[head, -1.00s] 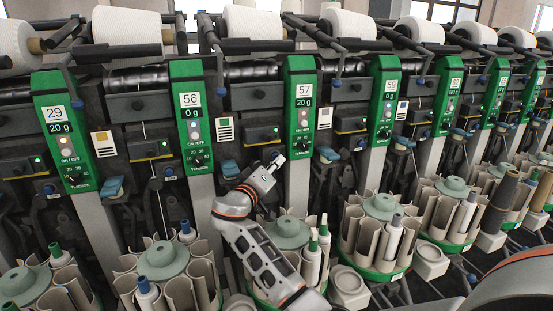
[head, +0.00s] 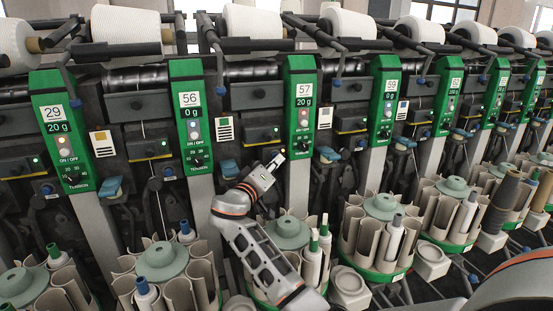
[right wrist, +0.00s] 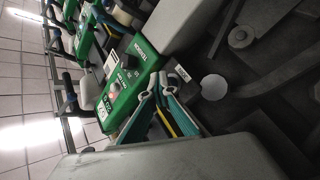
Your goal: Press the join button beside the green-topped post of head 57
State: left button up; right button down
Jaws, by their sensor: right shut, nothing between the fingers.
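The green-topped post of head 57 (head: 303,100) stands upright in the middle of the head view, with a "57" plate, a "20 g" display and a tension knob. My right gripper (head: 279,160) is shut and empty, close to the left side of this post, below the dark box with a yellow edge. The join button cannot be made out in the head view; my gripper covers part of that area. In the right wrist view the shut fingers (right wrist: 158,80) point up beside a green panel (right wrist: 133,72) with a knob. I cannot tell whether they touch anything. My left gripper is not in view.
Head 56's post (head: 191,110) stands to the left and head 59's (head: 384,100) to the right. A blue lever (head: 328,154) sits right of post 57. A round magazine (head: 286,233) with tubes stands below my gripper. White yarn cones (head: 252,22) line the top.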

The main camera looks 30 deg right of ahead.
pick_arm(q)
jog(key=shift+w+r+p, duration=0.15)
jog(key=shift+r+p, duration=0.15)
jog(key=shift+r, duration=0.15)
pick_arm(e)
jog(key=shift+s+a, duration=0.25)
jog(key=shift+s, duration=0.6)
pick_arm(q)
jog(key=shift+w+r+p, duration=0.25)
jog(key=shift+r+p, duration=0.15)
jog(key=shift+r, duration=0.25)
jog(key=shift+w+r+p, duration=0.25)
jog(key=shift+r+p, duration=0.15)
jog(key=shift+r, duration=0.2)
pick_arm(e)
jog(key=shift+s+a, duration=0.2)
jog(key=shift+s, duration=0.6)
jog(key=shift+s+a, duration=0.2)
jog(key=shift+s, duration=0.65)
jog(key=shift+s+a, duration=0.2)
jog(key=shift+s, duration=0.6)
